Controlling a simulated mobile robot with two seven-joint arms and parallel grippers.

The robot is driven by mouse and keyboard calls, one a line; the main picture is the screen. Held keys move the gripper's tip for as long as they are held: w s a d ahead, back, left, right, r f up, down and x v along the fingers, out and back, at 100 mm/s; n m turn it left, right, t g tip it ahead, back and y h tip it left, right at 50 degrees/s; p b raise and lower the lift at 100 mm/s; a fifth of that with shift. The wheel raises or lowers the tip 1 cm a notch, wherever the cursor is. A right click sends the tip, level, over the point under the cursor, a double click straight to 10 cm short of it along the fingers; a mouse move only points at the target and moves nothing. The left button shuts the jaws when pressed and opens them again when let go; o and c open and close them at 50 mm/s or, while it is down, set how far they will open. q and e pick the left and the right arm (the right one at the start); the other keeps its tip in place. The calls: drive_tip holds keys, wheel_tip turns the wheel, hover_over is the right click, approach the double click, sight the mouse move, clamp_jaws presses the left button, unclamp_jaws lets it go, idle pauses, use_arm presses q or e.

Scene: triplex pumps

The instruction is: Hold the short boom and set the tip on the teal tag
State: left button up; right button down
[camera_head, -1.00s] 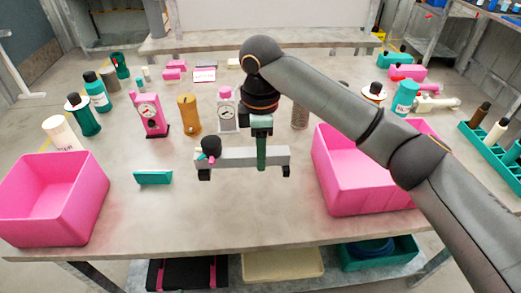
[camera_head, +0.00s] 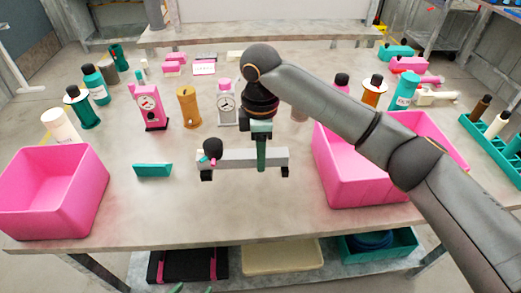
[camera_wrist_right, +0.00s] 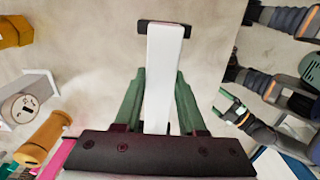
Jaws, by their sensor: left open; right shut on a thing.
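The short boom (camera_head: 235,158) is a pale grey bar with black feet at both ends, level over the middle of the table; it also shows in the right wrist view (camera_wrist_right: 164,60). A black knob with pink and teal bits (camera_head: 212,150) shows at its left end. My right gripper (camera_head: 262,162) is shut on the bar right of its middle. I cannot tell whether the feet touch the table. The teal tag (camera_head: 152,170) lies left of the boom, apart from it. My left gripper (camera_head: 191,289) barely shows at the bottom edge, open; it also shows in the right wrist view (camera_wrist_right: 228,108).
Pink bins stand at the left (camera_head: 50,200) and right (camera_head: 345,185) of the table. Behind the boom stand a pink gauge pump (camera_head: 150,108), an orange cylinder (camera_head: 188,107) and a white gauge unit (camera_head: 226,106). The table between the left bin and boom is clear around the tag.

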drive_tip(key=shift+f+b, duration=0.45)
drive_tip(key=shift+f, duration=2.85)
use_arm(q)
drive_tip(key=shift+f, duration=0.45)
drive_tip(key=shift+o, duration=0.3)
